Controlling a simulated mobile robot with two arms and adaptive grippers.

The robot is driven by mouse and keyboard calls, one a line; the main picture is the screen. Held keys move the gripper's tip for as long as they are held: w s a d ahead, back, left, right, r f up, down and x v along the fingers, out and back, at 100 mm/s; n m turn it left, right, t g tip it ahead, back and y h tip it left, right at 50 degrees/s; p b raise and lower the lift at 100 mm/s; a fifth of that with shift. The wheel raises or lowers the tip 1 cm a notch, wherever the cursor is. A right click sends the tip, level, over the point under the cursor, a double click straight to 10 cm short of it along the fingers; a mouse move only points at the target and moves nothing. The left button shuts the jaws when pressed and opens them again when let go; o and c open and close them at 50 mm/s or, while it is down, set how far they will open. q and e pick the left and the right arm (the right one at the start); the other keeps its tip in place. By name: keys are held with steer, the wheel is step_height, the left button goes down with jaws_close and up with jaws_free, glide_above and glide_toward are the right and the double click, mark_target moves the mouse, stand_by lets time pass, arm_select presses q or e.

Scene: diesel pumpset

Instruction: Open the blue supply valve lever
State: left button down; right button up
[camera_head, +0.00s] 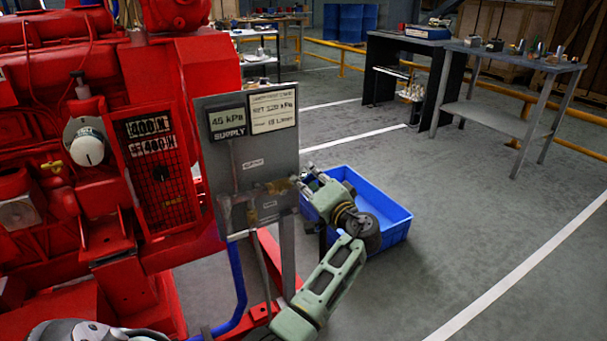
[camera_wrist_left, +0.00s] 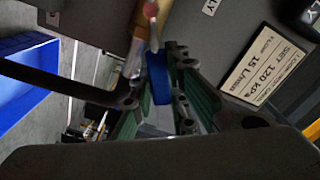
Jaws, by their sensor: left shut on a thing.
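A grey panel (camera_head: 230,160) stands beside the red engine, with brass valve fittings (camera_head: 278,187) at its right edge. My left gripper (camera_head: 308,184) is at that edge, its arm reaching up from below. In the left wrist view, the blue lever (camera_wrist_left: 158,82) lies between the two green-padded fingers, and my left gripper (camera_wrist_left: 157,88) is shut on it. A brass fitting (camera_wrist_left: 137,50) and a red-tipped part are just beyond the lever. In the head view the lever cannot be made out behind the gripper. My right gripper is not in view.
A blue crate (camera_head: 392,232) sits on the floor just behind my left gripper. The red engine (camera_head: 60,150) fills the left. Tables (camera_head: 512,60) stand at the back right; floor in front of them is clear.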

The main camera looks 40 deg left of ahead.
arm_select(q)
steer(key=shift+w+d+f+m, duration=0.1)
steer(key=shift+w+f+m, duration=0.25)
steer(key=shift+m, duration=0.65)
steer(key=shift+w+d+f+m+p, duration=0.1)
steer(key=shift+f+m+p, duration=0.5)
steer(key=shift+m, duration=0.5)
steer(key=shift+f+m+p, duration=0.25)
steer(key=shift+f+m, duration=0.5)
steer(key=shift+m, duration=0.35)
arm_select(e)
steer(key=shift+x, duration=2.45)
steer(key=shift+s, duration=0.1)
arm_select(q)
steer(key=c, duration=1.7)
jaws_free()
steer(key=shift+f, duration=0.1)
steer(key=shift+d, duration=0.15)
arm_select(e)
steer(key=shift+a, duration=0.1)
arm_select(q)
steer(key=v, duration=1.1)
steer(key=shift+s+d, duration=0.2)
steer(key=shift+d, duration=0.15)
